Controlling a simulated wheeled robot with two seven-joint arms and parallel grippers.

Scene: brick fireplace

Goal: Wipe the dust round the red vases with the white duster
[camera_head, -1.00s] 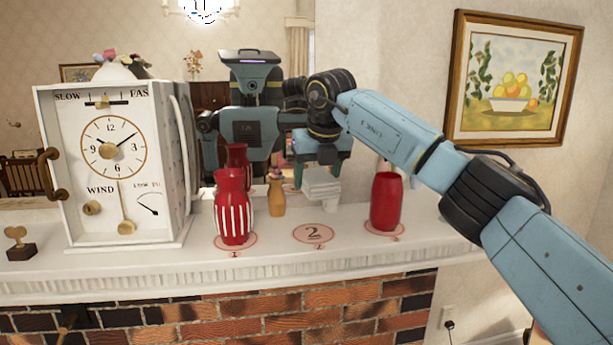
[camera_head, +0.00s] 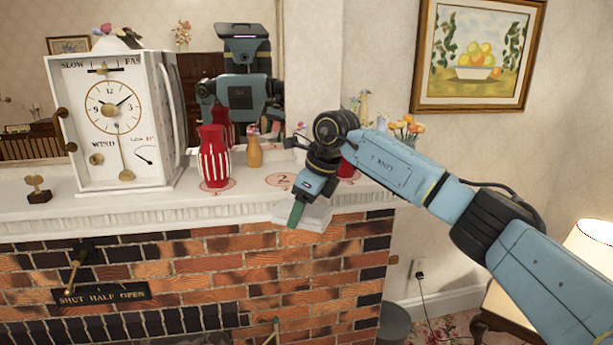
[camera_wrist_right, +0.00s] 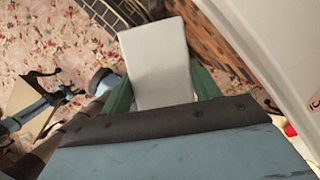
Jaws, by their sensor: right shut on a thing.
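A red vase with white stripes (camera_head: 214,158) stands upright on the white mantel, on a pink round mark. A plain red vase (camera_head: 347,169) stands further right, mostly hidden behind my right arm. My right gripper (camera_head: 297,212) points down at the mantel's front edge, between and in front of the vases. It is shut on the white duster (camera_head: 316,214), a pale block that blends with the mantel in the head view. In the right wrist view the duster (camera_wrist_right: 156,62) shows clearly between the green fingers. My left gripper is out of view.
A large white clock box (camera_head: 120,130) stands on the mantel (camera_head: 100,207) at left, with a small trophy (camera_head: 37,188) beside it. A tan vase (camera_head: 254,151) stands right of the striped vase. A mirror behind reflects my body. Brick (camera_head: 250,265) lies below the mantel.

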